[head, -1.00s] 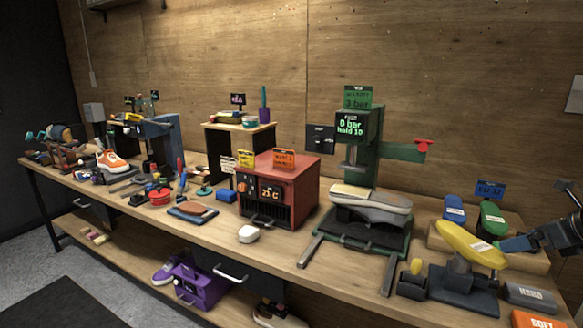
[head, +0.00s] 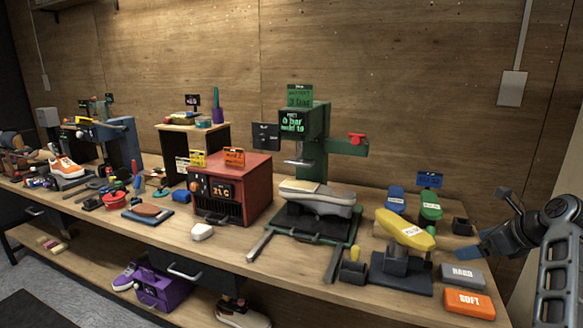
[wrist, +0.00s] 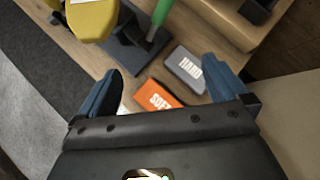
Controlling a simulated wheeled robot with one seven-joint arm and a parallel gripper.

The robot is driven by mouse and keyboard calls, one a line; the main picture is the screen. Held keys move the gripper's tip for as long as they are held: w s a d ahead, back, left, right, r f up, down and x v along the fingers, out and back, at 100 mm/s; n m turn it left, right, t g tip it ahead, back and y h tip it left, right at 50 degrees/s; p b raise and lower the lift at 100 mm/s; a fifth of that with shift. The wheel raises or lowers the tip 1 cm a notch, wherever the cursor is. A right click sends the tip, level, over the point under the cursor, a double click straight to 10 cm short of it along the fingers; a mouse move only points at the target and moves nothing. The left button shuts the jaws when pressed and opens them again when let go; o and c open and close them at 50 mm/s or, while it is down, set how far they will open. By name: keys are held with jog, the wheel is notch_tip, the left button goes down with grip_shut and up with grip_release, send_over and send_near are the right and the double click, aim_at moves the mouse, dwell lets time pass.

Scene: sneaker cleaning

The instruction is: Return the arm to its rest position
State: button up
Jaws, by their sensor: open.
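My gripper (head: 470,245) is at the right side of the bench in the head view, in the air beside the yellow shoe form (head: 405,229). In the wrist view, the two blue fingers of my gripper (wrist: 160,95) are spread wide with nothing held between them. Beyond them I see the grey HARD block (wrist: 186,69) and the orange SOFT block (wrist: 158,94), both lying on the bench. The yellow form (wrist: 92,18) shows at the top left of the wrist view. My arm runs down the right edge of the head view.
A green press (head: 312,150) holds a grey-white shoe (head: 317,197). A red oven (head: 232,185) stands left of it. Green (head: 430,206) and blue (head: 396,200) brushes sit behind the yellow form. A purple box (head: 163,290) is on the lower shelf.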

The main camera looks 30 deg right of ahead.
jog(key=a+f+n, duration=0.1)
jog(key=a+f, duration=0.1)
jog(key=f, duration=0.1)
jog(key=a+f+n, duration=0.1)
jog(key=a+f, duration=0.1)
jog(key=a, duration=0.1)
jog(key=a+f+n+h, duration=0.1)
jog(key=a+f+n, duration=0.1)
jog(key=f, duration=0.1)
jog(key=shift+s+a+f, duration=0.25)
jog(key=shift+s+f, duration=0.1)
jog(key=shift+s, duration=0.05)
jog(key=s+a+f+n+t+h, duration=0.1)
jog(key=s+a+f+n, duration=0.1)
jog(key=s+a+n, duration=0.45)
jog(key=s+a+f+n, duration=0.3)
jog(key=a+n, duration=0.1)
jog(key=a, duration=0.6)
jog(key=s+a+f+n+t+h, duration=0.1)
jog(key=s+a+f+n, duration=0.1)
jog(key=s+a+n, duration=0.5)
jog(key=s+a+r+n+t+y, duration=0.4)
jog(key=s+a+r+n, duration=0.9)
jog(key=a+r+n, duration=0.1)
jog(key=shift+s+a+r, duration=0.3)
jog(key=shift+r, duration=0.2)
jog(key=shift+c, duration=0.4)
